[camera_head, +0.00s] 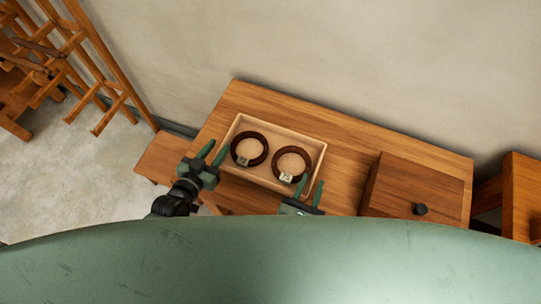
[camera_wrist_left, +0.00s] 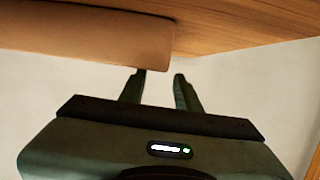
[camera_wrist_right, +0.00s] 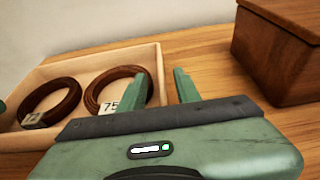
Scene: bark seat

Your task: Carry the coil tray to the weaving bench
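The coil tray (camera_head: 282,130) is a pale, shallow wooden box on a brown wooden table. It holds two dark brown coils (camera_head: 249,149) (camera_head: 292,163) with small pale tags. My left gripper (camera_head: 214,150) is open beside the tray's left end; in the left wrist view its fingers (camera_wrist_left: 160,75) are apart below a tan edge (camera_wrist_left: 85,40), with nothing visibly held. My right gripper (camera_head: 310,188) is open at the tray's right front corner; in the right wrist view its fingers (camera_wrist_right: 166,73) stand apart near the tray's right wall. Which bench is the weaving bench is unclear.
A dark wooden box (camera_head: 415,188) with a black knob stands right of the tray. The table (camera_head: 350,139) is against a plain wall. A wooden rack (camera_head: 85,60) and a low wooden surface (camera_head: 160,158) are to the left, over open grey floor (camera_head: 90,170).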

